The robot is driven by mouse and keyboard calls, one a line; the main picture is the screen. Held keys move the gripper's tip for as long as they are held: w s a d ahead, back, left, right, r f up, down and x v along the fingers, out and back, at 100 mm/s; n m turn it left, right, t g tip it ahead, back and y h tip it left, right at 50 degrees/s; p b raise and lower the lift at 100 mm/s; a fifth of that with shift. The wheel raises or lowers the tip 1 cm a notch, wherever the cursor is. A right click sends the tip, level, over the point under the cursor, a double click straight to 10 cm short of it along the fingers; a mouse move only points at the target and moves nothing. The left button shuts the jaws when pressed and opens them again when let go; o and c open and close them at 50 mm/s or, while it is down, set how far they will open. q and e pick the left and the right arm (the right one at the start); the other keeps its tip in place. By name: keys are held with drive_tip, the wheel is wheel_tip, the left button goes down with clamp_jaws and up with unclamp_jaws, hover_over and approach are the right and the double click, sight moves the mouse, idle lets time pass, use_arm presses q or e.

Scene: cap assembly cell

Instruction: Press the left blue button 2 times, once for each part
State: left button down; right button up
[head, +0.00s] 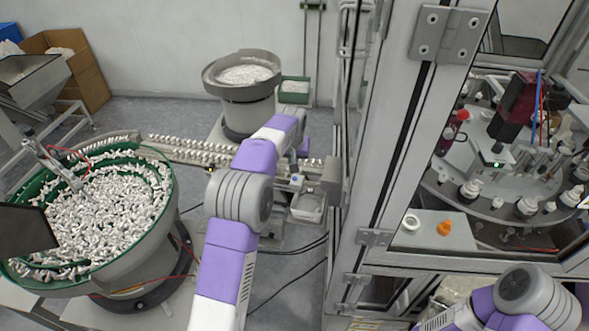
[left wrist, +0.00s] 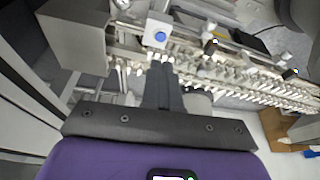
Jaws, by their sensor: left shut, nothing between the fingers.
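A blue button (left wrist: 160,37) sits on a small white box at the top middle of the left wrist view. My left gripper (left wrist: 163,64) is shut with nothing between its fingers. Its fingertips point at the box and appear just short of the button in the picture; I cannot tell the exact gap. Two smaller bluish spots show further right along the feeder rail. In the head view my left arm reaches over the rail, and its wrist hides the fingertips and the button. My right arm shows at the bottom right; its gripper is out of frame.
The feeder rail (head: 186,150) carries several white parts. A green-lined bowl (head: 160,225) full of white parts stands at left, and a grey bowl (head: 242,75) at the back. The machine frame (head: 398,150) stands close on the right of my left arm.

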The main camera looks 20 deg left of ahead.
use_arm(q)
drive_tip(key=v, duration=0.5)
drive_tip(key=shift+r, duration=0.35)
idle(0.7)
drive_tip(key=s+d+f+g+h, duration=0.15)
drive_tip(key=s+f, duration=0.25)
drive_tip(key=f, duration=0.5)
drive_tip(key=s+d+f, duration=0.3)
drive_tip(key=f, duration=0.6)
drive_tip(key=s+d+f+h, duration=0.15)
drive_tip(key=s+f, duration=0.25)
drive_tip(key=f, duration=0.5)
drive_tip(key=s+d+f+h, duration=0.1)
drive_tip(key=s+d+f, duration=0.2)
drive_tip(key=s, duration=0.6)
drive_tip(key=s+d+f+g, duration=0.1)
drive_tip(key=s+d+f, duration=0.25)
drive_tip(key=s, duration=0.45)
drive_tip(key=s+d+f+h, duration=0.1)
drive_tip(key=s+d+f, duration=0.15)
drive_tip(key=s, duration=0.65)
wheel_tip(320, 180, down, 14)
drive_tip(key=w+b, duration=0.1)
drive_tip(key=b, duration=1.3)
drive_tip(key=shift+d, duration=0.4)
